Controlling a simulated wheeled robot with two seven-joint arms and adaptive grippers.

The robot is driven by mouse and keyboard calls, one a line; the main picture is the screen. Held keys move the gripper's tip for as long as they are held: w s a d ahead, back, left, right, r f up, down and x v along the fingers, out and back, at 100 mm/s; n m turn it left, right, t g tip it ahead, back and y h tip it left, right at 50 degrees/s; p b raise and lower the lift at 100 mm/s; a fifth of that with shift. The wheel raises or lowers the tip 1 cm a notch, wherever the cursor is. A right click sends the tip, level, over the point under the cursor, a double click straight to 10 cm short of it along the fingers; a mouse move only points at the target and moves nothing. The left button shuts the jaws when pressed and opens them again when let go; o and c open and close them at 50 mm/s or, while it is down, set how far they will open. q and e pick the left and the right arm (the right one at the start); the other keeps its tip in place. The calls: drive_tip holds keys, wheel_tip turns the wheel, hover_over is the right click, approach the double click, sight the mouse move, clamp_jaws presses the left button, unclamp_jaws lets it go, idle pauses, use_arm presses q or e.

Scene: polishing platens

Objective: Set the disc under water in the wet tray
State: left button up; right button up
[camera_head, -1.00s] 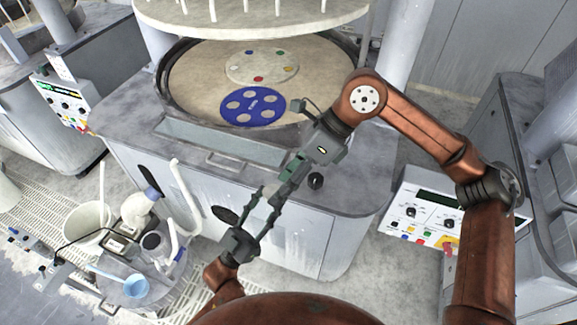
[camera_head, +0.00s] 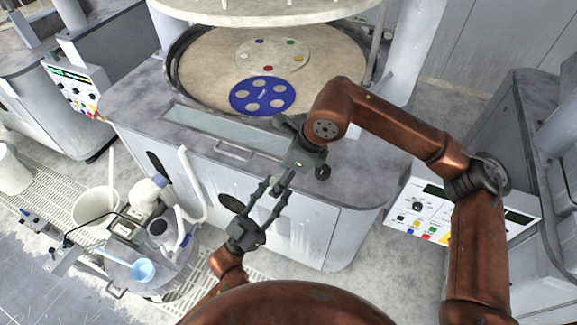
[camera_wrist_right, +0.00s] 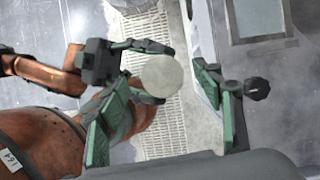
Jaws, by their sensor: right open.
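A pale round disc (camera_wrist_right: 162,76) shows in the right wrist view between the fingertips of my left gripper (camera_wrist_right: 152,66). My left gripper also shows in the head view (camera_head: 275,191), pointing up and right in front of the machine; the disc is not clear there. My right gripper (camera_wrist_right: 178,93) is open, its green fingers standing apart on either side of the disc's place in the wrist view. The wet tray, seemingly the long grey trough (camera_head: 222,129), lies along the machine's front top edge; part of it shows at the wrist view's upper right (camera_wrist_right: 262,20).
A beige platen (camera_head: 205,65) bears a blue carrier (camera_head: 262,95) with round holes and a pale plate (camera_head: 272,56) with coloured dots. A handle (camera_head: 235,152) juts below the trough.

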drive_tip(key=shift+x, duration=1.1)
drive_tip(key=shift+c, duration=0.5)
drive_tip(key=c, duration=1.1)
use_arm(q)
drive_tip(key=o, duration=1.2)
use_arm(e)
drive_tip(key=shift+c, duration=0.6)
use_arm(q)
drive_tip(key=shift+o, duration=0.2)
